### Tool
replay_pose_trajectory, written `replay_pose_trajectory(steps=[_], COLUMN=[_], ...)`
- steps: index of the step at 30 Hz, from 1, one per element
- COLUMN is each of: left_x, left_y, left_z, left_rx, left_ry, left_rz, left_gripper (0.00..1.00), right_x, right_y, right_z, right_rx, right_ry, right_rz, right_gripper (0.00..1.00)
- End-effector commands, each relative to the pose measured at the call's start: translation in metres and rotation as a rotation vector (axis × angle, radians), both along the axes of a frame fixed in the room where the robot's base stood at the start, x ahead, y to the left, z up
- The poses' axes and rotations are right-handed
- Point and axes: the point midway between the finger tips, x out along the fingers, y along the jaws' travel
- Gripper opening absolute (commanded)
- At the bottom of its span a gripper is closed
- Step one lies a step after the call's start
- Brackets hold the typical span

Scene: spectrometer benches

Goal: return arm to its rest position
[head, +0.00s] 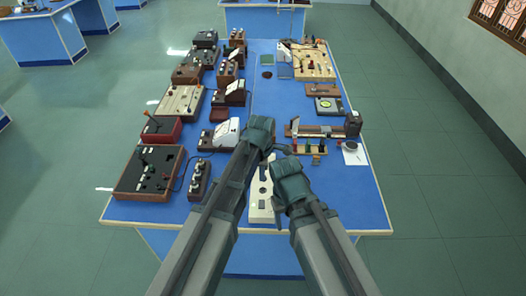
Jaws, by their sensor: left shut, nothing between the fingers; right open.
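My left gripper (262,138) is above the middle of the blue bench, the higher of the two in the head view. It is shut, with nothing seen in it. My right gripper (287,172) is lower and just to the right, over the near part of the bench, and is open. No held object shows in it. The two grippers are close together. A white panel instrument (260,213) lies below and between them, partly hidden by my arms.
The blue bench (345,207) carries rows of instruments on its left side, including a dark box (149,172) and a white-faced meter (226,132). A wooden-based optical setup (322,132) stands right of my grippers. The near right bench surface is clear.

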Motion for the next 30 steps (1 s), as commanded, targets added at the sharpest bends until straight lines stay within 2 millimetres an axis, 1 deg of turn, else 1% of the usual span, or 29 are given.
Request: replay_pose_trajectory(steps=[5,8,11,15,18,21,24,30], left_x=[-0.001,-0.007,-0.019,-0.043,-0.059,-0.074,-0.085,-0.102], left_y=[0.001,0.01,0.029,0.062,0.084,0.101,0.114,0.131], left_z=[0.0,0.0,0.0,0.0,0.0,0.0,0.0,0.0], left_rx=[0.0,0.005,0.016,0.038,0.053,0.068,0.078,0.095], left_ry=[0.0,0.0,0.0,-0.001,-0.002,-0.002,-0.002,-0.003], left_rz=[-0.007,-0.071,-0.225,-0.533,-0.759,-0.96,-1.115,-1.349], left_gripper=[0.0,0.0,0.0,0.0,0.0,0.0,0.0,0.0], right_x=[0.0,0.0,0.0,0.0,0.0,0.0,0.0,0.0], right_y=[0.0,0.0,0.0,0.0,0.0,0.0,0.0,0.0], right_z=[0.0,0.0,0.0,0.0,0.0,0.0,0.0,0.0], right_rx=[0.0,0.0,0.0,0.0,0.0,0.0,0.0,0.0], right_ry=[0.0,0.0,0.0,0.0,0.0,0.0,0.0,0.0], right_rz=[0.0,0.0,0.0,0.0,0.0,0.0,0.0,0.0], right_gripper=[0.6,0.6,0.6,0.6,0.6,0.6,0.6,0.6])
